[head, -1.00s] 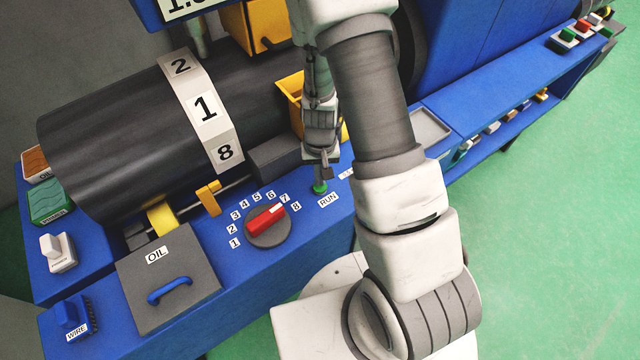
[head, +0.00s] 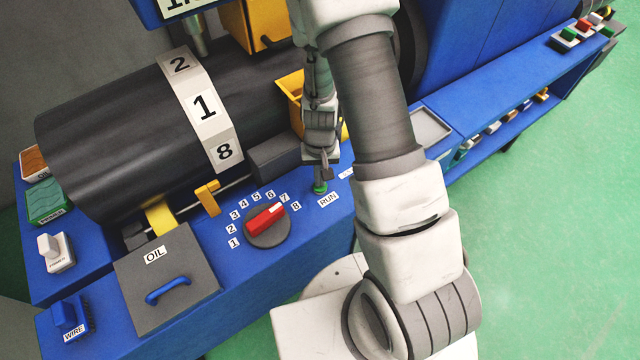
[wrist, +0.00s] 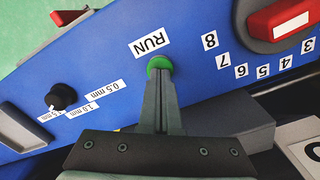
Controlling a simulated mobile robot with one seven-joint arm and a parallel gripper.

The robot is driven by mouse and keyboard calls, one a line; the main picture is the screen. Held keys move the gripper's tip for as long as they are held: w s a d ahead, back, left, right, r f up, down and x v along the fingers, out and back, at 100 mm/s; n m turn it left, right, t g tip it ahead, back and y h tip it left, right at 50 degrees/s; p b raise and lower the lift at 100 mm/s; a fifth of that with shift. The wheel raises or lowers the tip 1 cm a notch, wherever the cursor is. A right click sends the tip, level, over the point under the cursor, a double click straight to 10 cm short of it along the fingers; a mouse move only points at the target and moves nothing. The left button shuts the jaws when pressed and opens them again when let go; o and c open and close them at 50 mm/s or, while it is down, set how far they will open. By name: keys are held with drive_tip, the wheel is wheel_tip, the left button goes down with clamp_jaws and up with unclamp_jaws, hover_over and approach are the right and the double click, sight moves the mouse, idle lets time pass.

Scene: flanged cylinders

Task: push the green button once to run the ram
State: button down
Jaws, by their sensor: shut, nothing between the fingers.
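The green button (head: 320,188) sits on the blue panel beside the RUN label (head: 328,199). It also shows in the wrist view (wrist: 159,63), right at the tips of my fingers. My gripper (head: 323,178) is shut and empty, pointing down over the button. In the wrist view my closed fingers (wrist: 160,78) overlap the button's near edge and look to be at or touching it. Whether the button is pressed in, I cannot tell.
A red selector knob (head: 266,218) with numbers around it is left of the button. A dark block (head: 275,158) stands close behind. A small black knob (wrist: 61,96) with mm labels lies on the other side. A big dark cylinder (head: 120,135) carries a number band.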

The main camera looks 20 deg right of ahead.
drive_tip(key=shift+f+b, duration=0.45)
drive_tip(key=shift+b, duration=0.05)
idle(0.4)
drive_tip(key=shift+f, duration=0.2)
drive_tip(key=shift+r, duration=0.2)
drive_tip(key=shift+r+p, duration=1.95)
drive_tip(key=shift+r, duration=0.75)
